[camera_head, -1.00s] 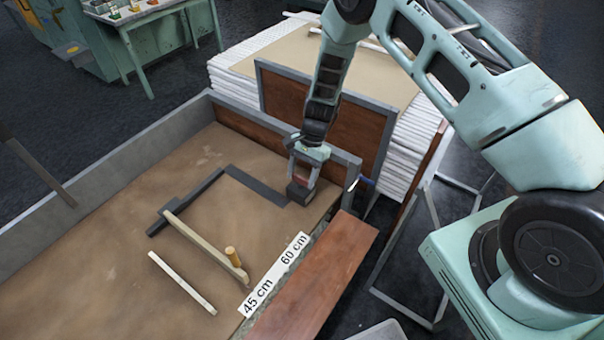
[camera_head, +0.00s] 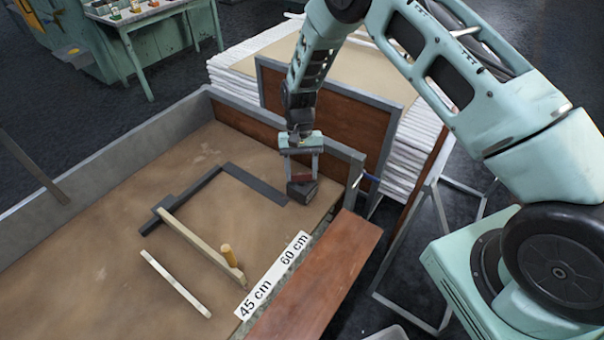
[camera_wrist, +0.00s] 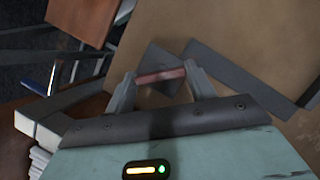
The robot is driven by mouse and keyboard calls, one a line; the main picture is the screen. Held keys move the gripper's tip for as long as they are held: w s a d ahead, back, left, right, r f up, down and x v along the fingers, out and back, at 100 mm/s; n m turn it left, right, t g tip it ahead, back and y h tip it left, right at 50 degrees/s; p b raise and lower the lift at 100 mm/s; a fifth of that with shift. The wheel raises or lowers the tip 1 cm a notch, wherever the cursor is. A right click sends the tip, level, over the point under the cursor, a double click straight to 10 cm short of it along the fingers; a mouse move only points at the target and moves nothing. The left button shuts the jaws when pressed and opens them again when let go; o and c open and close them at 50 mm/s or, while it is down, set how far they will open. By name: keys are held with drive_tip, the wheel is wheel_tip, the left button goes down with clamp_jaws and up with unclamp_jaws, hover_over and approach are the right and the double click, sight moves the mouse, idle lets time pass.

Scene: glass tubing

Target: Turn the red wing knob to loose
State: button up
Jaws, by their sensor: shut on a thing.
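The red wing knob (camera_wrist: 161,76) sits between the two fingers of my gripper (camera_wrist: 160,80) in the wrist view, one fingertip at each end of it. In the head view my gripper (camera_head: 303,178) points down at the right end of the dark L-shaped bar, shut on the knob. The knob stands on a dark grey block (camera_head: 302,192) at the bar's end. The block also shows behind the knob in the wrist view (camera_wrist: 157,59). The fingers hide part of the knob in the head view.
A wooden fence with an orange peg (camera_head: 228,255) and a pale strip (camera_head: 175,283) lie on the brown table. A 45–60 cm scale (camera_head: 272,275) runs along the front edge beside a reddish board (camera_head: 320,265). A framed panel (camera_head: 330,115) stands behind my gripper.

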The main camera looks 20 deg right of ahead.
drive_tip(key=n+h+b, duration=0.1)
drive_tip(key=n, duration=0.2)
drive_tip(key=n+h, duration=0.1)
drive_tip(key=n, duration=0.1)
drive_tip(key=shift+a+n+b, duration=0.2)
drive_tip(key=shift+n+b, duration=0.15)
drive_tip(key=shift+n, duration=0.05)
drive_tip(key=shift+n+t+h+b, duration=0.4)
drive_tip(key=shift+n+h, duration=0.4)
drive_tip(key=shift+n, duration=1.2)
drive_tip(key=o, duration=1)
drive_tip(key=shift+b+v, duration=1.2)
drive_tip(key=shift+v, duration=7.5)
